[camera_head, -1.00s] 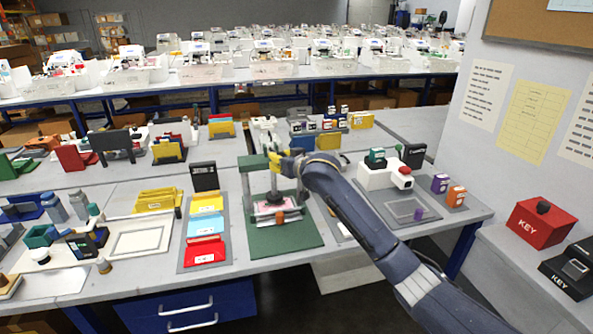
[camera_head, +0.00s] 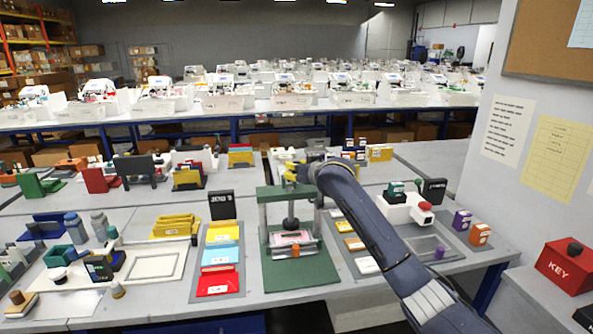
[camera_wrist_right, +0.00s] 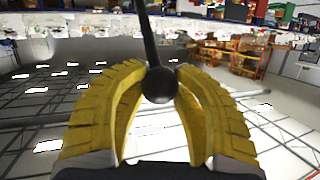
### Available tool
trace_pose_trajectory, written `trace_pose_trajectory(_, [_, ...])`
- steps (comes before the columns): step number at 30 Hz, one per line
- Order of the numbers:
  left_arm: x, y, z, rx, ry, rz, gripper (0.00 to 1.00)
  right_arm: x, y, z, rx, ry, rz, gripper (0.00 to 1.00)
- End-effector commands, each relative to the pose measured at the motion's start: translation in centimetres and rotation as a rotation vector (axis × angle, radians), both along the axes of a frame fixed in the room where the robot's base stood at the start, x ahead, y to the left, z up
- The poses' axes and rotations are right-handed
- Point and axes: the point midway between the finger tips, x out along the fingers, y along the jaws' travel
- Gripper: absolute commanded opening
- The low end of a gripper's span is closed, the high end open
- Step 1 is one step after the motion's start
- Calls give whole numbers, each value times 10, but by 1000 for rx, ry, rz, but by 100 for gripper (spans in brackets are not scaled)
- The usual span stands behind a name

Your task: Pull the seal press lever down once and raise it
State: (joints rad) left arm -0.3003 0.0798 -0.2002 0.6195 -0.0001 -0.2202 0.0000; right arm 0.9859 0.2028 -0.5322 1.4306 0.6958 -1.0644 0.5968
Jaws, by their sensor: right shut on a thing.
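The seal press stands on the table in the middle of the head view, with a green frame (camera_head: 264,212), a green base (camera_head: 300,272) and a dark round plunger (camera_head: 290,222) above a pinkish plate (camera_head: 290,238). My right gripper (camera_head: 292,172) is just above the top of the frame, its arm coming from the lower right. In the right wrist view its yellow ribbed fingers are shut around the black ball knob (camera_wrist_right: 158,85) of the lever (camera_wrist_right: 147,35). In the head view the gripper and arm hide most of the lever. My left gripper is in neither view.
Left of the press is a tray with red (camera_head: 217,282), blue and yellow blocks and a black sign (camera_head: 222,205). Right of it are a white device with a red button (camera_head: 424,206) and purple and orange blocks. A red KEY box (camera_head: 567,265) stands at far right.

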Motion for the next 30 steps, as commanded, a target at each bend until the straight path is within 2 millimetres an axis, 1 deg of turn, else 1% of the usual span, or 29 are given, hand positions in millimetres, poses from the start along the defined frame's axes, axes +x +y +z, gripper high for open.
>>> trace_pose_trajectory(1, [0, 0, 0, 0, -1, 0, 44, 1, -2, 14, 9, -20, -2, 0])
trace_pose_trajectory(6, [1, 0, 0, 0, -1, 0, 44, 1, -2, 14, 9, -22, -2, 0])
trace_pose_trajectory(7, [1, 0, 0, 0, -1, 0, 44, 1, -2, 14, 11, -23, -2, 30])
trace_pose_trajectory(14, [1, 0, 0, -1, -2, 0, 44, 1, -2, 10, 7, -16, -2, 57])
trace_pose_trajectory(15, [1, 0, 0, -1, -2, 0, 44, 1, -1, 9, 6, -14, -2, 58])
trace_pose_trajectory(23, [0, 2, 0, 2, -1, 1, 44, 0, -2, 7, 4, -10, -2, 58])
trace_pose_trajectory(26, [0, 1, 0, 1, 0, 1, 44, -4, -3, 7, 4, -9, -2, 58])
trace_pose_trajectory(30, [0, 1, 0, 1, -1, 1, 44, -17, -8, 11, 4, -10, -1, 58])
